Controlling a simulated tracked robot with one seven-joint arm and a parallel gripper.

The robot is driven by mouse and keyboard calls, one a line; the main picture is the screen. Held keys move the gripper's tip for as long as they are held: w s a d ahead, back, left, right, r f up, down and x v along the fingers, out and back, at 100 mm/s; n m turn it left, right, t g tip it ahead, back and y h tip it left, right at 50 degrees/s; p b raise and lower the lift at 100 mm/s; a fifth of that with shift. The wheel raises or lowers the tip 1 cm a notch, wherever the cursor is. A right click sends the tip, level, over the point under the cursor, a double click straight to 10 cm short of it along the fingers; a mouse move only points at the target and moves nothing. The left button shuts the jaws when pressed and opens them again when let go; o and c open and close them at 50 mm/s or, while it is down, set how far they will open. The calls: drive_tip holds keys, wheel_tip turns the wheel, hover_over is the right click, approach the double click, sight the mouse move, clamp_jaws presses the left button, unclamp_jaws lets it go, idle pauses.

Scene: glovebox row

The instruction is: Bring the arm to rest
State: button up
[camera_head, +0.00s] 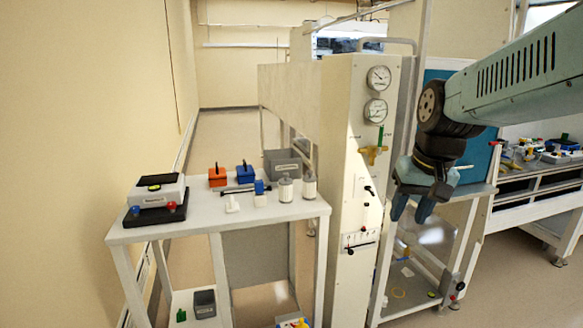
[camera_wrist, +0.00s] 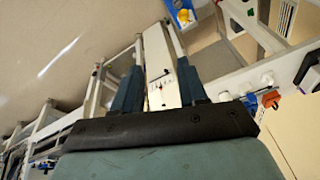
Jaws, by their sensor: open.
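My arm reaches in from the upper right of the head view, and my gripper (camera_head: 410,212) hangs at its end with its fingers pointing down. The gripper is open and empty. It is in front of the right side of the white gauge panel (camera_head: 345,200), clear of the table. In the wrist view my gripper (camera_wrist: 158,78) shows its two blue-grey fingers set apart, with the panel's lower front seen between them. I cannot tell whether the gripper touches the frame behind it.
A white table (camera_head: 270,213) at left holds a scale (camera_head: 157,192), an orange block (camera_head: 217,177), a blue block (camera_head: 245,172), a grey bin (camera_head: 284,163) and white jars (camera_head: 285,190). Gauges and valves stick out from the panel. A cluttered bench (camera_head: 540,185) stands at right. Floor at lower right is clear.

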drive_tip(key=s+d+r+n+t, duration=0.1)
drive_tip(key=s+t, duration=0.1)
drive_tip(key=s, duration=0.6)
drive_tip(key=shift+r+t+h, duration=0.25)
drive_tip(key=shift+t+h, duration=0.15)
